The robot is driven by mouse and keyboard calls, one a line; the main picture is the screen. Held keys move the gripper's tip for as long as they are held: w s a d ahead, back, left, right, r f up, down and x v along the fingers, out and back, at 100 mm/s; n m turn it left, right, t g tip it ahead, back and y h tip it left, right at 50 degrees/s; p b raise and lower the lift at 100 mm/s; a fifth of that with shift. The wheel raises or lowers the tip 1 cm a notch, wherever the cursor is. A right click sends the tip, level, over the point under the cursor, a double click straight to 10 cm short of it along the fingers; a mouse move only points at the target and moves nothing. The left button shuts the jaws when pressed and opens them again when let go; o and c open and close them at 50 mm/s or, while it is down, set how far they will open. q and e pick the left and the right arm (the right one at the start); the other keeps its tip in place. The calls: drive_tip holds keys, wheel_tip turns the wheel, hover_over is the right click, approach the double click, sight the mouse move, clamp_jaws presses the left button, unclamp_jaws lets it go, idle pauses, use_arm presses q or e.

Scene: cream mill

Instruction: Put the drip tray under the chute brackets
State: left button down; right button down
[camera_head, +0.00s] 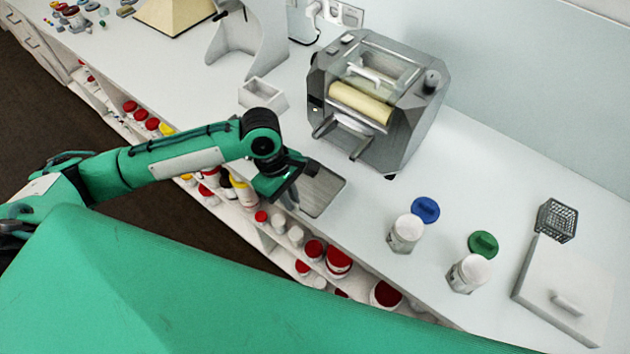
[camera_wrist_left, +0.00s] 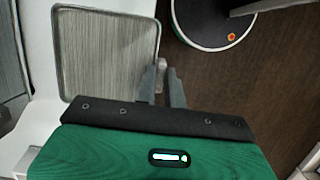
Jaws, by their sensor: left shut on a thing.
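The drip tray (camera_head: 324,190) is a shallow grey rectangular tray with rounded corners, at the counter's front edge before the mill. It fills the upper left of the left wrist view (camera_wrist_left: 105,50). My left gripper (camera_head: 291,196) is shut on the tray's small tab at its outer edge; the fingers (camera_wrist_left: 162,78) show beside the rim. The chute brackets (camera_head: 345,136) jut from the front of the grey mill (camera_head: 400,125), below a cream roller. The tray is in front of them, apart from them. I cannot tell whether the tray touches the counter. My right gripper is not in view.
Two white-lidded jars (camera_head: 405,233) (camera_head: 468,273) stand on the counter to the right, near blue (camera_head: 425,209) and green (camera_head: 483,244) lids. A small white box (camera_head: 263,95) stands left of the mill. Shelves with red-lidded jars (camera_head: 338,262) lie below the front edge.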

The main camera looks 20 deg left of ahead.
sight(311, 181)
use_arm(q)
drive_tip(key=w+d, duration=0.1)
drive_tip(key=w, duration=0.1)
drive_tip(key=w+d+p, duration=0.1)
drive_tip(key=w, duration=0.2)
drive_tip(key=w+d+p, duration=0.1)
drive_tip(key=w, duration=0.1)
drive_tip(key=shift+w+r, duration=0.25)
wheel_tip(311, 181, down, 3)
drive_tip(key=shift+w+r+p, duration=0.15)
drive_tip(key=shift+r+p, duration=0.05)
drive_tip(key=shift+p, duration=0.3)
wheel_tip(311, 181, down, 4)
drive_tip(key=shift+r+p, duration=0.15)
drive_tip(key=shift+p, duration=0.65)
drive_tip(key=shift+f+p, duration=0.2)
drive_tip(key=shift+p, duration=0.1)
drive_tip(key=shift+w+f, duration=0.15)
drive_tip(key=shift+f, duration=0.25)
drive_tip(key=c, duration=1.5)
unclamp_jaws()
drive_tip(key=shift+f, duration=0.1)
